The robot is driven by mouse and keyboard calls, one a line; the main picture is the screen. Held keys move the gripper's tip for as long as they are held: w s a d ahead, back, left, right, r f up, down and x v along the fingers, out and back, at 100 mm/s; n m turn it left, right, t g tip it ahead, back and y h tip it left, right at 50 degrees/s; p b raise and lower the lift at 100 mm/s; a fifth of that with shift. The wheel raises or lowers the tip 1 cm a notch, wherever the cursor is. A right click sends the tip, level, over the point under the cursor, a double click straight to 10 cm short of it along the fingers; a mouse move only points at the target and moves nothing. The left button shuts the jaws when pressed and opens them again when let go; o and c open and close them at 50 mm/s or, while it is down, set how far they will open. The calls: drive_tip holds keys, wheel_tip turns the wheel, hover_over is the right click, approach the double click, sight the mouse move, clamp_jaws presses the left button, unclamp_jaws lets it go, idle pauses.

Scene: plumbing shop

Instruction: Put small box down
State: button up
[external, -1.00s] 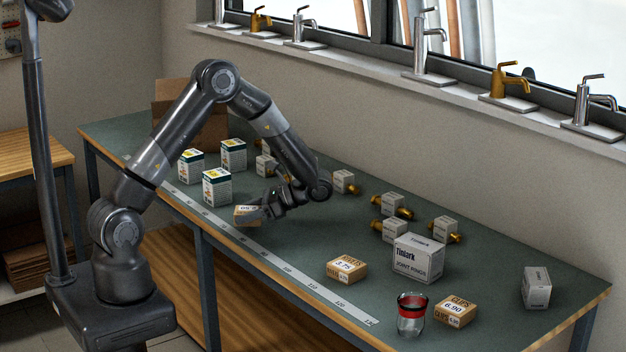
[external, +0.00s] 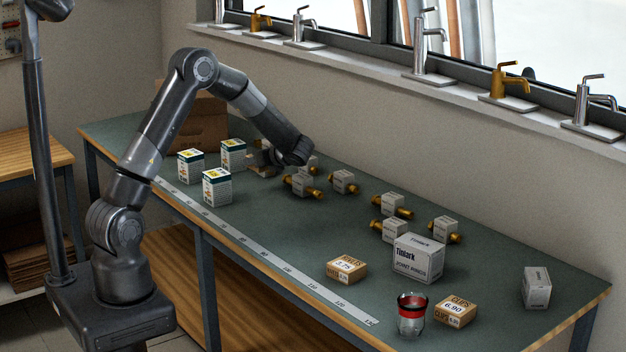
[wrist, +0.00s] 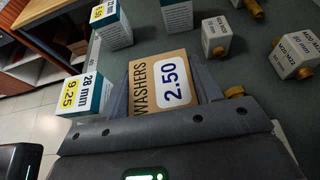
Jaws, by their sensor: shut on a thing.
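My gripper (wrist: 165,72) is shut on a small brown cardboard box (wrist: 158,88) labelled WASHERS 2.50, with a finger on each side of it. In the external view my gripper (external: 266,160) is at the far part of the green bench, just right of the white and teal boxes. The held box is mostly hidden there by my gripper. I cannot tell whether its underside touches the bench.
White and teal boxes (external: 217,187) stand left of my gripper. Grey boxes with brass fittings (external: 302,184) lie close on its right. A RIVETS box (external: 346,268), a Tinlark box (external: 418,258), a CLIPS box (external: 455,312) and a glass (external: 411,315) are farther right. The middle front of the bench (external: 270,228) is clear.

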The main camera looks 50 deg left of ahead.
hover_over(250, 186)
wheel_tip(250, 186, down, 4)
drive_tip(key=shift+s+d+f, duration=0.1)
drive_tip(key=shift+d+f, duration=0.05)
drive_tip(key=shift+f, duration=2.1)
drive_tip(key=shift+f, duration=0.15)
drive_tip(key=o, duration=1)
